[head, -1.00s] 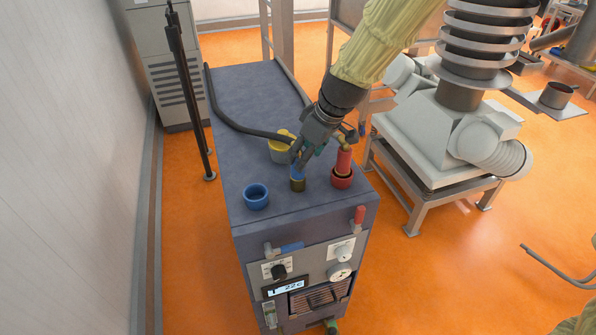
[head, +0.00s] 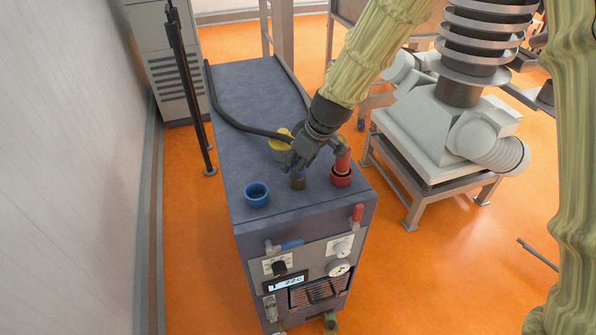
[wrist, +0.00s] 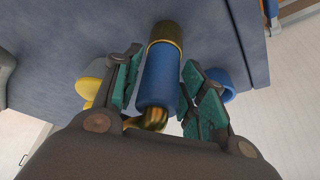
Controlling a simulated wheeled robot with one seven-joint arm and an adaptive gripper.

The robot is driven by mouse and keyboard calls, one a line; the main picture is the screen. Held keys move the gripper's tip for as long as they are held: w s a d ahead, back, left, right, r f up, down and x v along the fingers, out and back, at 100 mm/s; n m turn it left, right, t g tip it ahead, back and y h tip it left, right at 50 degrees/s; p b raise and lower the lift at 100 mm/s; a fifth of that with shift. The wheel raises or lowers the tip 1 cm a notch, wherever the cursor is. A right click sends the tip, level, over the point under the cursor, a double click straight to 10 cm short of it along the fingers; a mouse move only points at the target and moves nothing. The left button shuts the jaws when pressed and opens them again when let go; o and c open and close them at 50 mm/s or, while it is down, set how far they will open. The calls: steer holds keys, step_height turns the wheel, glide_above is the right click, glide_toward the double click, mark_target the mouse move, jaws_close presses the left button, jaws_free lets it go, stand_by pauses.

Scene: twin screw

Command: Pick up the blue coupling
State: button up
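The blue coupling (wrist: 160,80) stands on a brass fitting (head: 298,183) on top of the dark blue-grey cabinet. In the head view my gripper hides most of the coupling. In the wrist view my gripper (wrist: 164,70) has its teal-padded fingers on either side of the coupling. The fingers look open, with a thin gap at the left pad; contact at the right pad is unclear. A curved brass piece (wrist: 150,120) shows at the coupling's near end.
On the cabinet top (head: 250,95) are a blue cup-like socket (head: 256,195), a yellow socket (head: 280,143) behind my gripper, and a red coupling (head: 342,162) in a red socket close on the right. A dark hose (head: 235,125) runs along the left.

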jaws_close()
